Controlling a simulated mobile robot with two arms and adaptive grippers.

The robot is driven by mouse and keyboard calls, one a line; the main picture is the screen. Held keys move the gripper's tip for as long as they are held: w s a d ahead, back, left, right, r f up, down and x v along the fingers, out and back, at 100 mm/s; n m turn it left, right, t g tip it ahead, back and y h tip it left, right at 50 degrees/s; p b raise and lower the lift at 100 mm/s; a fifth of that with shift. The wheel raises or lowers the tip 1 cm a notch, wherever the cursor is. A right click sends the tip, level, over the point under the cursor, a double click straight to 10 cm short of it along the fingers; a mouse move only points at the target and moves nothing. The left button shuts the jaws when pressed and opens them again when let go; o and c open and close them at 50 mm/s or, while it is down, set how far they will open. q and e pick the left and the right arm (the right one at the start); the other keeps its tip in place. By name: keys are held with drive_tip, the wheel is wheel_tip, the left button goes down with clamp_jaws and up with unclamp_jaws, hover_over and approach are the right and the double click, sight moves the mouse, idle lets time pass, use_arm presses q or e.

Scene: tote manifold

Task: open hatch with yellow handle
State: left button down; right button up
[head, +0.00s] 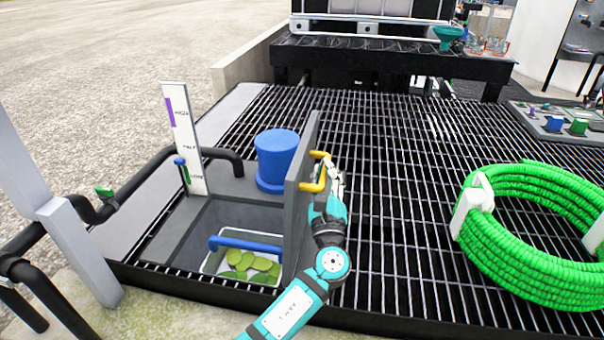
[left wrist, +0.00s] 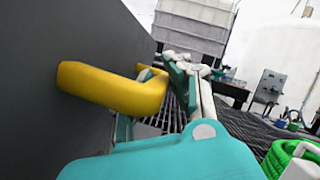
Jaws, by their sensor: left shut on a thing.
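The grey hatch (head: 301,195) stands upright on the right side of its square opening in the grating. Its yellow handle (head: 318,172) is on the right face of the hatch and shows large in the left wrist view (left wrist: 110,88). My left gripper (head: 332,168) is on the right side of the hatch with its fingers shut on the handle; in the left wrist view the fingers (left wrist: 172,72) meet the handle's far end. Inside the opening is a white bin with a blue handle (head: 246,243) and green round pieces (head: 250,262). My right gripper is not in view.
A blue cylinder (head: 276,160) stands behind the opening, beside a white level board (head: 184,138) and black pipes. A coiled green hose (head: 535,235) lies on the right. The grating (head: 400,190) between hatch and hose is clear. A black table (head: 390,58) is at the back.

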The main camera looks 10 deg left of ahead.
use_arm(q)
drive_tip(key=shift+d+f+m, duration=0.15)
drive_tip(key=shift+d+m, duration=0.35)
drive_tip(key=shift+d, duration=0.5)
drive_tip(key=c, duration=1.3)
unclamp_jaws()
drive_tip(key=shift+f, duration=0.1)
drive_tip(key=shift+s+f, duration=0.1)
drive_tip(key=v, duration=1.2)
drive_tip(key=shift+a, duration=0.15)
drive_tip(key=shift+f, duration=0.1)
